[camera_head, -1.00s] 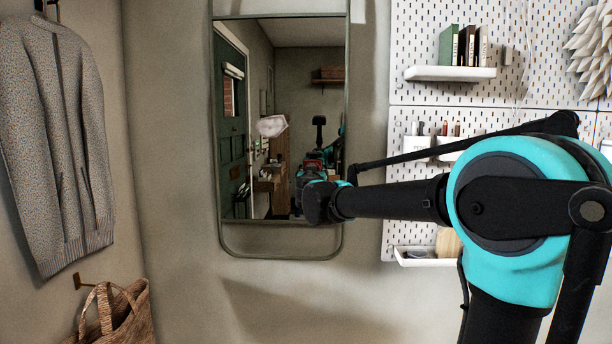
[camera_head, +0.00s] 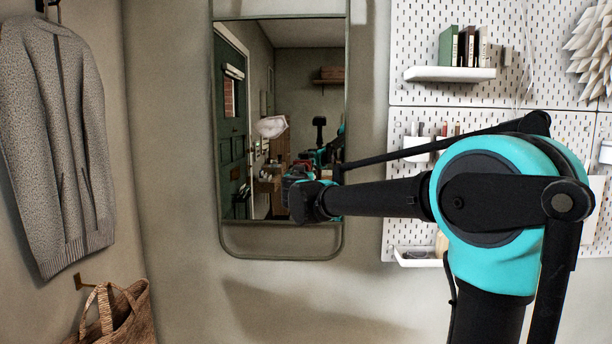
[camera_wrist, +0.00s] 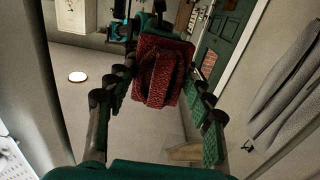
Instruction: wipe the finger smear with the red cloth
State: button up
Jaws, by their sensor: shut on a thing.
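The red cloth (camera_wrist: 163,72) is bunched between the fingers of my gripper (camera_wrist: 160,88) in the wrist view. My gripper is shut on it. In the head view a pale, whitish smear (camera_head: 271,126) shows on the left-middle part of the tall wall mirror (camera_head: 285,251). My arm's end is in front of the mirror's lower part, below and to the right of the smear. My wrist largely hides the gripper and cloth there. I cannot tell whether the cloth touches the glass.
A white pegboard (camera_head: 409,30) with a small shelf of books (camera_head: 462,46) is on the right. A grey jacket (camera_head: 55,140) and a woven bag (camera_head: 118,315) hang on the left. The wall between the bag and the mirror is clear.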

aim_at(281, 172)
jog(key=shift+a, duration=3.75)
jog(key=shift+s, duration=3)
jog(key=shift+s, duration=0.1)
jog(key=s, duration=0.2)
jog(key=shift+s+a, duration=0.1)
jog(key=shift+s, duration=0.3)
